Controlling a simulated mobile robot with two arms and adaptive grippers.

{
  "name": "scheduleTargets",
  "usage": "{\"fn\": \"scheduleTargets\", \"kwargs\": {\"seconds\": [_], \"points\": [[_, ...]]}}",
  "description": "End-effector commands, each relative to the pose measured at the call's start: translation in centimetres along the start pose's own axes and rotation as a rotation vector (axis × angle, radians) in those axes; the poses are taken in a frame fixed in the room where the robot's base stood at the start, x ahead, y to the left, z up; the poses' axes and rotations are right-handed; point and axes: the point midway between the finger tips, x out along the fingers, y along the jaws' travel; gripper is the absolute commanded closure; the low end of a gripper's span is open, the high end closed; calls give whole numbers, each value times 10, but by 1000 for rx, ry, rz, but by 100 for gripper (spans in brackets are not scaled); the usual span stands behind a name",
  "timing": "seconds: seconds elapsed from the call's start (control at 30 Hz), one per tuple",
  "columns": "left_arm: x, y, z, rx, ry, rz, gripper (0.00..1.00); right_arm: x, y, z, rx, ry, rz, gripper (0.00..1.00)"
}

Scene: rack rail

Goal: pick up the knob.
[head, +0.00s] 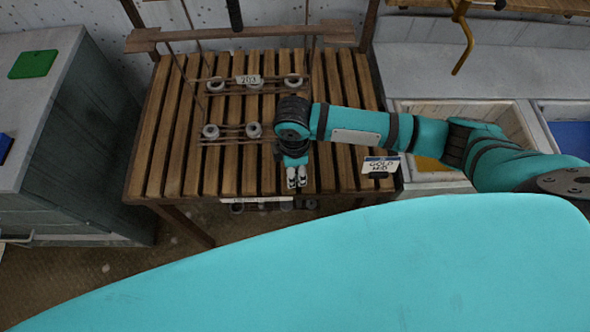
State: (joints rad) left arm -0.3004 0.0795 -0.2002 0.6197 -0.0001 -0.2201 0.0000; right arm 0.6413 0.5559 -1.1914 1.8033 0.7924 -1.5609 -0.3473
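Several small, pale, round pieces with dark centres sit along thin reddish rails on a slatted wooden rack (160,165). They look like knobs, but I cannot tell which one is the task's knob. In the back row are a left piece (216,84) and a right piece (293,80). In the front row are a left piece (210,131) and a middle piece (254,130). My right gripper (296,181) hangs over the rack's front part, right of and nearer than the front row. Its two fingers look close together, with nothing visible between them. My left gripper is out of view.
A tag reading 203 (248,79) stands by the back row. A "GOLD MID" sign (380,166) is at the rack's front right. A grey cabinet (90,130) stands left. Bins, one with a blue inside (572,138), are right. Thin cords rise over the rack.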

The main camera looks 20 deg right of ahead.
Motion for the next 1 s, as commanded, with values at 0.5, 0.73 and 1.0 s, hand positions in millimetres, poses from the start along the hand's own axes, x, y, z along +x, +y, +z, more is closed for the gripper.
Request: {"fn": "scheduleTargets", "kwargs": {"seconds": [0.5, 0.73, 1.0], "points": [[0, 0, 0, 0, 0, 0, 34, -1, 0, 0, 0, 0, 0, 93], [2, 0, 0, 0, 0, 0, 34, -10, 1, 0, 1, 1, 1, 93], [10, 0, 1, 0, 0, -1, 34, -35, -16, -5, -6, 2, -3, 93]]}}
